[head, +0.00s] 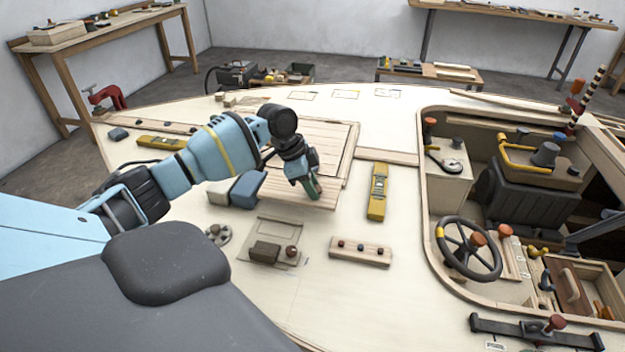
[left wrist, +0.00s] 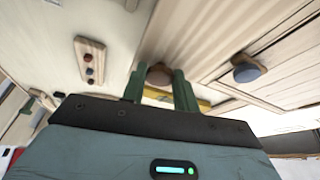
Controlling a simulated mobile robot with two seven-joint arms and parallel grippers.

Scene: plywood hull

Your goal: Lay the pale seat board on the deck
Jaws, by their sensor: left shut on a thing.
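The pale seat board (head: 328,198) shows in the head view as a light wooden slab under my left gripper, partly hidden by it. It also shows in the left wrist view (left wrist: 205,35) as a grained pale panel. My left gripper (head: 313,190) points down, and its green fingers (left wrist: 159,90) are shut on a round brown knob (left wrist: 159,74) on the board. I cannot tell whether the board touches the pale deck (head: 340,290) or is held just above it. My right gripper is not in view.
A slatted hatch (head: 325,135) lies behind the board. A blue-grey block (head: 248,188) is left of the gripper, and a yellow level (head: 377,192) lies to the right. A knobbed wooden strip (head: 360,252) lies in front. The cockpit opening with a steering wheel (head: 468,249) is at right.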

